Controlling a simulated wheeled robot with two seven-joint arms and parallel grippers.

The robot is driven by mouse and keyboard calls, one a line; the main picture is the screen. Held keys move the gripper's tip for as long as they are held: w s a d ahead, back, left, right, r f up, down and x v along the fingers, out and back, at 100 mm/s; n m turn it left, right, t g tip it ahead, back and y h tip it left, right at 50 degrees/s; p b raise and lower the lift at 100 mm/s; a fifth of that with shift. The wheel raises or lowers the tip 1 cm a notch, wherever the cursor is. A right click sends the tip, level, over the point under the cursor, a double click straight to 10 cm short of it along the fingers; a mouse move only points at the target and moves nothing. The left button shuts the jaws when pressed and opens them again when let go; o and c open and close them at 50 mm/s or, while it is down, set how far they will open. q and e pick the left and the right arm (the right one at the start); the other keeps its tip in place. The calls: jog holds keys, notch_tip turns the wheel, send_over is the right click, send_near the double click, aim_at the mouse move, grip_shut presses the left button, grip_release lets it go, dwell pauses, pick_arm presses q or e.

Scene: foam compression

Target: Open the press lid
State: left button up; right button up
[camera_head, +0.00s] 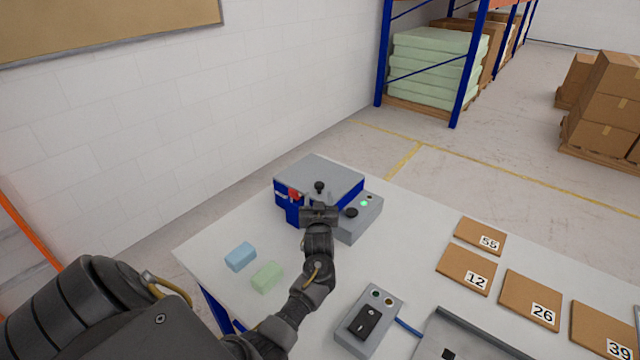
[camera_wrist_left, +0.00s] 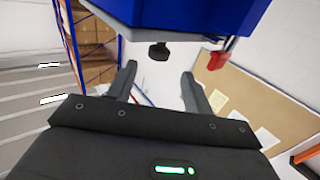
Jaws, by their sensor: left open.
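The press (camera_head: 330,172) is a blue box with a flat grey lid, at the far side of the table. The lid looks shut. A black knob (camera_head: 319,186) is at its front edge; it also shows in the left wrist view (camera_wrist_left: 158,50). A red latch (camera_head: 293,194) is on the front left of the press and appears in the left wrist view (camera_wrist_left: 217,60). My left gripper (camera_head: 320,200) is open and empty in front of the press. In the left wrist view its fingers (camera_wrist_left: 160,83) are spread, with the knob ahead between them and apart from them.
A grey control box (camera_head: 361,216) with a green light stands against the press's right side. Blue (camera_head: 240,256) and green (camera_head: 267,277) foam blocks lie at the left. A switch box (camera_head: 368,322) and numbered brown pads (camera_head: 467,270) are at the right.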

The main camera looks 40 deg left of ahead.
aim_at(319, 188)
pick_arm(q)
jog(key=x, duration=0.6)
jog(key=shift+w+p, duration=0.2)
jog(key=shift+p, duration=0.15)
jog(key=shift+w+a, duration=0.3)
jog(key=shift+w, duration=0.1)
jog(key=shift+w+a+f, duration=0.1)
pick_arm(e)
jog(key=shift+w+r, duration=0.55)
jog(key=shift+w, duration=0.25)
pick_arm(q)
grip_shut()
pick_arm(e)
jog(key=shift+s, duration=0.1)
